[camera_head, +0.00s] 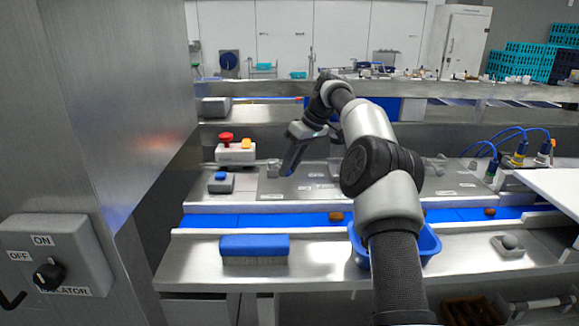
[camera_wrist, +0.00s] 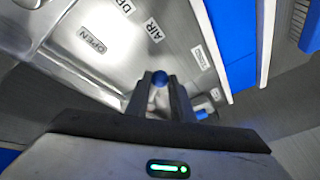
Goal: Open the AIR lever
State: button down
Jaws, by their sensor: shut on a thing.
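My gripper (camera_head: 287,172) reaches down over the metal control panel (camera_head: 330,187). In the wrist view its two fingers (camera_wrist: 160,84) are closed around a round blue knob (camera_wrist: 160,77), which appears to be the end of the AIR lever. The AIR label (camera_wrist: 153,30) lies on the panel beyond the fingertips, and the OPEN label (camera_wrist: 91,40) is to its left. The lever's shaft is hidden by the fingers, so its angle cannot be told. In the head view the knob cannot be made out clearly.
A red button box (camera_head: 236,152) and a small blue-topped box (camera_head: 221,182) stand left of the gripper. A blue belt (camera_head: 290,219) with brown dates runs in front of the panel. A blue brush (camera_head: 254,246) and a blue bin (camera_head: 429,246) are nearer.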

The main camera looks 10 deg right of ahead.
jog(key=c, duration=1.5)
grip_release()
jog(key=shift+c, duration=0.2)
jog(key=shift+d+r, duration=0.2)
jog(key=shift+r, duration=0.3)
jog(key=s+d+r+b, duration=0.1)
jog(key=s+d+r, duration=0.1)
jog(key=d, duration=0.4)
jog(key=s+d+r+b, duration=0.1)
jog(key=s+d, duration=0.3)
jog(key=d, duration=0.2)
jog(key=shift+s+r, duration=0.25)
jog(key=shift+r, duration=0.1)
